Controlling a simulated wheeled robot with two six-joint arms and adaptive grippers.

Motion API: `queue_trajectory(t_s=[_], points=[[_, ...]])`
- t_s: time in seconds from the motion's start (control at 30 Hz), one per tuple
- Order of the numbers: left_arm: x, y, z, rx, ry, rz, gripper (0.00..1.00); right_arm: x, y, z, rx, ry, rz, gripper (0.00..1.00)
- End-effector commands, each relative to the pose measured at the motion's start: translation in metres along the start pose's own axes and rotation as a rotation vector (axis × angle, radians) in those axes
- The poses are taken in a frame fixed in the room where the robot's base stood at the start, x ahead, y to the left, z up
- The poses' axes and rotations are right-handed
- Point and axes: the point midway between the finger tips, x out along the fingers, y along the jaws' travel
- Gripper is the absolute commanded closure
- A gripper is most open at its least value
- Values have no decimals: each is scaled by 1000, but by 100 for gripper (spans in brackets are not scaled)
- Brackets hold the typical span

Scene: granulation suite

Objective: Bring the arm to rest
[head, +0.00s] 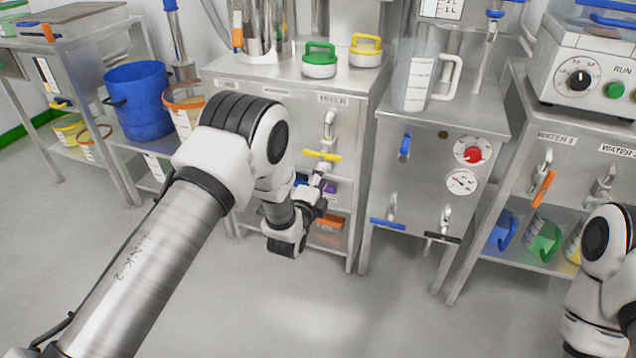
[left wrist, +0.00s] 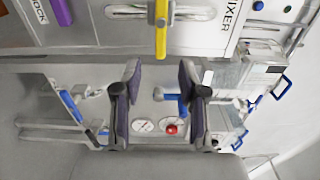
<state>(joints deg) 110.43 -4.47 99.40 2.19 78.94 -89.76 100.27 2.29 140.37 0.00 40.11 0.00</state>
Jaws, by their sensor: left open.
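My left arm reaches in from the left in the head view, bent at the elbow, with its left gripper (head: 320,182) in front of the cabinet labelled MIXER. The gripper is just below the yellow valve handle (head: 322,155) on that cabinet. In the left wrist view the two dark fingers of the left gripper (left wrist: 159,95) stand wide apart with nothing held between them. The yellow handle (left wrist: 161,28) shows beyond the fingers, apart from them. At the right edge of the head view a part of my right arm shows; its gripper is out of the picture.
A blue bucket (head: 139,100) is at left. Grey floor (head: 290,310) in front is clear.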

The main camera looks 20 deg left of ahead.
Motion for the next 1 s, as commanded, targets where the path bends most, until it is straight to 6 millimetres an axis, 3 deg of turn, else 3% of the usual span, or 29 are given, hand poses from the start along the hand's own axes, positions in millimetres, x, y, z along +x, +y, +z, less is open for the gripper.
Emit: queue_trajectory(t_s=[0.1,0.2,0.67,0.77,0.87,1.0], points=[[-19,1,0,0,0,1,58,0,0,0,0,0,0,100],[-26,0,0,0,0,0,58,0,0,0,0,0,0,100],[-28,7,0,-1,-1,10,58,0,0,0,0,0,0,100],[-44,38,10,-8,-19,74,58,0,0,0,0,0,0,100],[-88,91,21,-33,-40,244,58,0,0,0,0,0,0,100],[-186,174,31,-282,-138,608,58,0,0,0,0,0,0,100]])
